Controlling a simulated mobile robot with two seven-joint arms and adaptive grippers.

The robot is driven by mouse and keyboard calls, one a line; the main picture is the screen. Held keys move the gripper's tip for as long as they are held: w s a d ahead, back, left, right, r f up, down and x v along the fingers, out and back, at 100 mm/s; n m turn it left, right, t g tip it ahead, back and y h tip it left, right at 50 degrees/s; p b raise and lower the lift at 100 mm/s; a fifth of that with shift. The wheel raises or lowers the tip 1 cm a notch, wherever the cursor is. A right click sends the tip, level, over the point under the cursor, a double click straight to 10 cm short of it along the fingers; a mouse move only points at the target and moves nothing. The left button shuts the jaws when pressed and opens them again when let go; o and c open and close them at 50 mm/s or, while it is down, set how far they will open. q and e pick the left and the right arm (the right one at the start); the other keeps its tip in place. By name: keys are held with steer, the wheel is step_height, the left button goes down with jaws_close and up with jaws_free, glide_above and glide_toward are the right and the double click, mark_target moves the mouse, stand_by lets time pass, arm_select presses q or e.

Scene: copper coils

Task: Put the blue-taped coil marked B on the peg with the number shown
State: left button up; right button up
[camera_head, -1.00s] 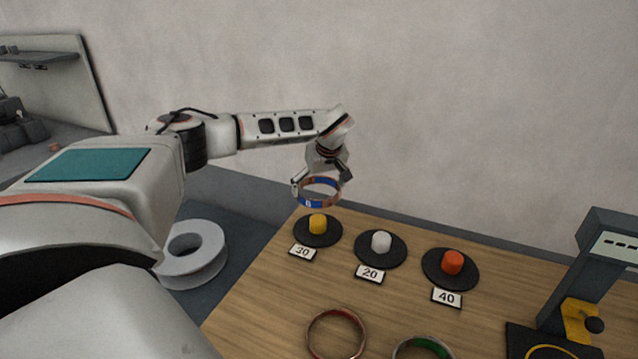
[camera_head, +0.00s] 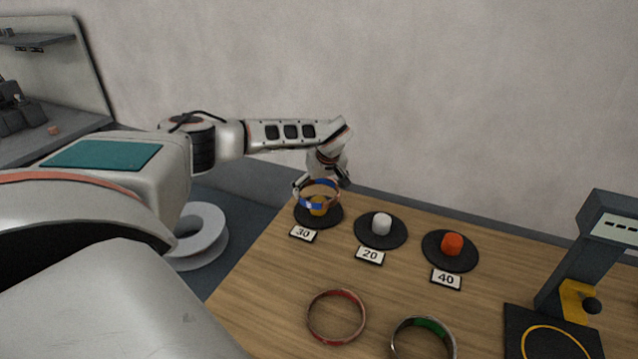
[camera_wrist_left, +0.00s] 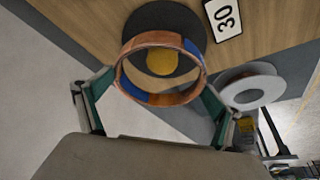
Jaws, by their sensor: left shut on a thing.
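My left gripper (camera_head: 320,184) is shut on the blue-taped copper coil (camera_head: 311,205). The coil has a small light mark on its blue tape. It is held roughly level over the yellow peg (camera_head: 318,210) on a black disc, with the card "30" (camera_head: 302,234) in front. In the left wrist view the yellow peg (camera_wrist_left: 162,62) shows through the coil (camera_wrist_left: 172,98), between the fingers of my left gripper (camera_wrist_left: 157,94). I cannot tell whether the coil is around the peg top or just above it. My right gripper is not in view.
A white peg (camera_head: 381,223) has card "20" (camera_head: 370,256); an orange peg (camera_head: 452,244) has card "40" (camera_head: 446,279). A red-taped coil (camera_head: 337,341) and a green-taped coil (camera_head: 427,322) lie on the table. A grey stand (camera_head: 575,262) is at the right. A white spool (camera_head: 222,237) stands left, off the table.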

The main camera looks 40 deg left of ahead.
mark_target(319, 199)
arm_select(q)
steer(key=shift+f+b, duration=0.55)
steer(key=shift+f, duration=1.55)
steer(key=o, duration=1.4)
steer(key=v, duration=1.2)
